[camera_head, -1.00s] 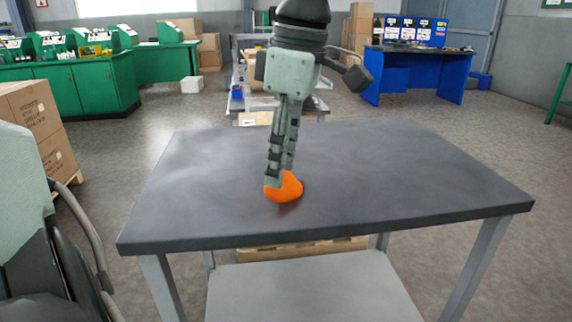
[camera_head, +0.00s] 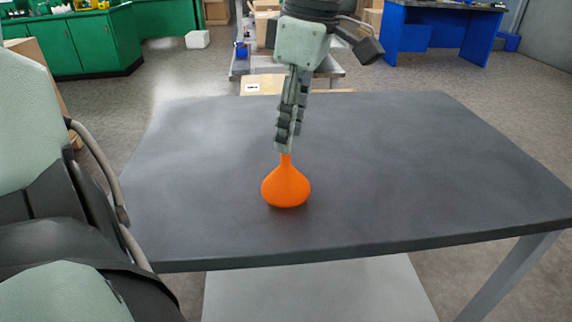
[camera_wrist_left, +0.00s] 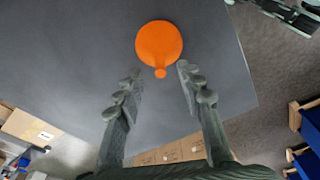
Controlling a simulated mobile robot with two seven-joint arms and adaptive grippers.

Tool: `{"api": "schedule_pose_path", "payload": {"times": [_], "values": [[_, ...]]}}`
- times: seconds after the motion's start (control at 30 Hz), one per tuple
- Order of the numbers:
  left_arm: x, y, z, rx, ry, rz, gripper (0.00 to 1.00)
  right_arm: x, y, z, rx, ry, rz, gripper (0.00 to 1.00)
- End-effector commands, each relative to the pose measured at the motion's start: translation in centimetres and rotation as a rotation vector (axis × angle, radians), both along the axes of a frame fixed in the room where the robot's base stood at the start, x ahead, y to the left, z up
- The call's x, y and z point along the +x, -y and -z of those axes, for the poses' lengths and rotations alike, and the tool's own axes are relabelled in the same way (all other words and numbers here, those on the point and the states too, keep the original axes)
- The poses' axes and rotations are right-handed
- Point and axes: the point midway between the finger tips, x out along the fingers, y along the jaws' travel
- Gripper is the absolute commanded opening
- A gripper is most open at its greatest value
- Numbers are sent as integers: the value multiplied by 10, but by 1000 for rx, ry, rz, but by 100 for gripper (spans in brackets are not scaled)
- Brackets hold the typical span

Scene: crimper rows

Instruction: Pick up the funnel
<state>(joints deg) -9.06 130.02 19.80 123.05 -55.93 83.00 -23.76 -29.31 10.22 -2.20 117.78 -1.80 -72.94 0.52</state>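An orange funnel (camera_head: 286,188) stands on the dark tabletop with its wide end down and its narrow spout up. My left gripper (camera_head: 285,148) hangs over the table from the top of the head view, its fingertips close to the top of the spout. In the left wrist view the fingers (camera_wrist_left: 160,70) are spread apart, with the spout of the funnel (camera_wrist_left: 158,42) pointing into the gap between the tips. No contact with the fingers is visible. My right gripper is not in view.
The dark table (camera_head: 420,160) is otherwise bare, with free room all around the funnel. Green cabinets (camera_head: 80,45) and a blue workbench (camera_head: 440,30) stand far behind it. A white box (camera_head: 198,39) lies on the floor.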

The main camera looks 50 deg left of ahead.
Motion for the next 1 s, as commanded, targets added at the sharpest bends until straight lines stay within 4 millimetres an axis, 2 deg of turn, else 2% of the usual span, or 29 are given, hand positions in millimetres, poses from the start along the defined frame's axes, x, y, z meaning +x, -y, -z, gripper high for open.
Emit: {"api": "schedule_pose_path", "payload": {"times": [0.23, 0.57, 0.83, 0.87, 1.0], "values": [[-5, -5, 36, -2, -4, 0, 37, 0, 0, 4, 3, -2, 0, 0], [-5, -6, 43, -1, 0, 0, 36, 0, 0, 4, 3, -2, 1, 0], [-5, -6, 43, -1, 0, 0, 2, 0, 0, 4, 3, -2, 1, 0], [-5, -6, 43, -1, 0, 0, 0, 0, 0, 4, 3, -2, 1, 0], [-5, -6, 43, -1, 0, 0, 0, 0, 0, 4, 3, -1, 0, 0]]}}
